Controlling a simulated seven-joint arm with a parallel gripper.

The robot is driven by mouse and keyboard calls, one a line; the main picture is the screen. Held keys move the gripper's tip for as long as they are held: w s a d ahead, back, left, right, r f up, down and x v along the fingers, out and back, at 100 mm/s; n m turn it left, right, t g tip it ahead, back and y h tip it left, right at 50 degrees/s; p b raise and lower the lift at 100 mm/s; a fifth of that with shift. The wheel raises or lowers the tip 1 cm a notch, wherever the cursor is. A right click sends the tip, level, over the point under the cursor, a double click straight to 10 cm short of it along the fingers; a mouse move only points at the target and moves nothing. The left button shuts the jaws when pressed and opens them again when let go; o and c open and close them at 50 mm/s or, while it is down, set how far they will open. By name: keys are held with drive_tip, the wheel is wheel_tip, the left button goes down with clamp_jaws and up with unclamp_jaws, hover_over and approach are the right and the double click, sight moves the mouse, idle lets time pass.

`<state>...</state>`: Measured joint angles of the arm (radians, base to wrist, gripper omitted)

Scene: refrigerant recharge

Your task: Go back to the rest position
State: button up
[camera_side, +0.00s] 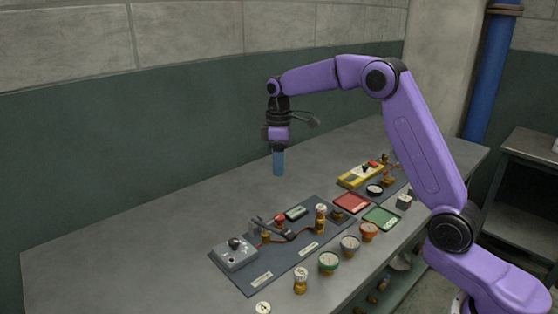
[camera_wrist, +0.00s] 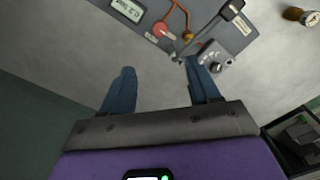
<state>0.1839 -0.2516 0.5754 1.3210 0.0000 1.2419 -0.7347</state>
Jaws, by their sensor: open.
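My gripper (camera_side: 278,162) points straight down above the bare grey bench top, behind the dark panel board. In the wrist view, its two blue fingers (camera_wrist: 158,82) are apart with nothing between them. The dark panel board (camera_side: 252,285) carries a grey box with a knob (camera_side: 235,253), a dark lever (camera_side: 272,229), a small display (camera_side: 296,212) and a brass fitting (camera_side: 320,218). In the wrist view the display (camera_wrist: 127,9) and a red round part (camera_wrist: 164,30) lie ahead of the fingers.
Several round gauges or caps, including a green one (camera_side: 328,262), line the bench's front edge. A red tray (camera_side: 351,203), a green tray (camera_side: 381,217) and a yellow device (camera_side: 362,175) lie to the right. The bench top (camera_side: 130,240) is clear at the left and along the wall.

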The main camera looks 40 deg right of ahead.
idle(0.3)
drive_tip(key=s+a+r+n, duration=0.1)
drive_tip(key=s+a, duration=0.4)
drive_tip(key=s, duration=0.4)
drive_tip(key=s+a+r+n, duration=0.1)
drive_tip(key=s+a, duration=0.4)
drive_tip(key=s, duration=0.5)
drive_tip(key=s+d+f, duration=0.2)
drive_tip(key=s, duration=0.9)
drive_tip(key=s+d+f+n, duration=0.1)
drive_tip(key=s+d+f, duration=0.1)
drive_tip(key=s, duration=0.9)
drive_tip(key=shift+d, duration=0.65)
